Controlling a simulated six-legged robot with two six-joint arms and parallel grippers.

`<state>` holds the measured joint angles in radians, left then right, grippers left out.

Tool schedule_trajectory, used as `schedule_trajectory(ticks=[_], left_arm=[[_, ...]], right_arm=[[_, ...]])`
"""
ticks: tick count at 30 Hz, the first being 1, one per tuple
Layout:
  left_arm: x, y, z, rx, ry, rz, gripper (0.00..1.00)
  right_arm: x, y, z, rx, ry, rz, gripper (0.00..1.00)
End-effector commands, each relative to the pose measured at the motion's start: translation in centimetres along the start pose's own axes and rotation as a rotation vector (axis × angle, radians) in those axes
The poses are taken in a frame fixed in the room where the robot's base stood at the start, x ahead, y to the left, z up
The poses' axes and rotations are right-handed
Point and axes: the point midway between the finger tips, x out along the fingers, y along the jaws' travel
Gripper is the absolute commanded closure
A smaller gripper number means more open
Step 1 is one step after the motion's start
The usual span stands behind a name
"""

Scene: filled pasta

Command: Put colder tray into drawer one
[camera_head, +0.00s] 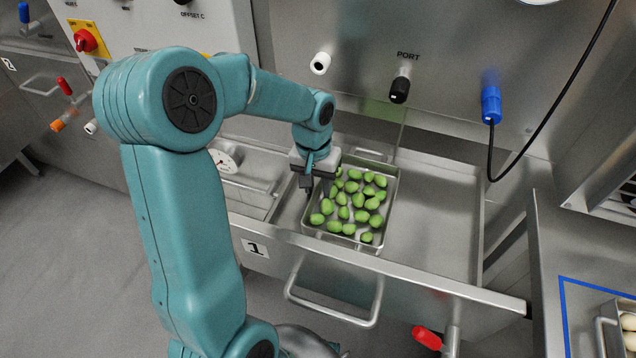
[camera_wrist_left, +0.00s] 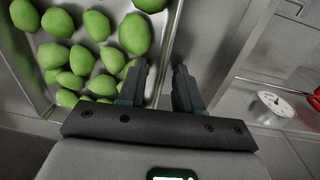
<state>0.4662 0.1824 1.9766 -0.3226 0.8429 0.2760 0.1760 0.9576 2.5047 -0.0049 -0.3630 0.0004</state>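A metal tray (camera_head: 383,236) of green filled pasta (camera_head: 352,200) sits in the open drawer (camera_head: 440,225) labelled 1 (camera_head: 255,247), towards its left part. A second metal tray (camera_head: 603,338) with pale round pieces shows partly at the lower right edge. No temperature readout is legible on either. My left gripper (camera_head: 321,190) is at the green tray's left wall. In the left wrist view, the left gripper's fingers (camera_wrist_left: 160,88) are apart, with the tray's wall (camera_wrist_left: 168,50) between them and a gap visible. My right gripper is not in view.
The drawer has bare room right of the tray. Its handle (camera_head: 335,312) faces the front. A dial (camera_head: 224,161) lies behind left. A blue plug (camera_head: 491,105) with a black cable hangs at the back panel. A red-handled valve (camera_head: 427,338) stands in front.

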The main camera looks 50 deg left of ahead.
Motion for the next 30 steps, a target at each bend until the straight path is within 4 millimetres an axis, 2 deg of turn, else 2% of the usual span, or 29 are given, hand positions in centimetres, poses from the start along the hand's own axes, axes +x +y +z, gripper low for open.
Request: schedule_trajectory(ticks=[5, 8, 11, 21, 25, 30], left_arm=[[-0.1, 0.0, 0.0, 0.000, 0.000, 0.000, 0.66], [-0.8, 0.0, 0.0, 0.000, 0.002, 0.000, 0.66], [-2.5, 0.0, -0.1, -0.001, 0.005, 0.000, 0.66], [-10.1, 0.1, -0.1, 0.000, 0.004, 0.000, 0.66], [-11.7, 0.1, -0.1, 0.000, 0.003, 0.000, 0.66], [-12.4, 0.0, 0.0, 0.000, 0.000, 0.000, 0.66]], right_arm=[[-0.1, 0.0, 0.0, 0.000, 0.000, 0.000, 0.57], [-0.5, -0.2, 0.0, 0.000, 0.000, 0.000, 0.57], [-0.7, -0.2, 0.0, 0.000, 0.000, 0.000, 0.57], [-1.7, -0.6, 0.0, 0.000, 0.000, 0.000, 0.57], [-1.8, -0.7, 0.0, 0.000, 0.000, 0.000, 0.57], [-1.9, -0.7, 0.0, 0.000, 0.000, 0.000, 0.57]])
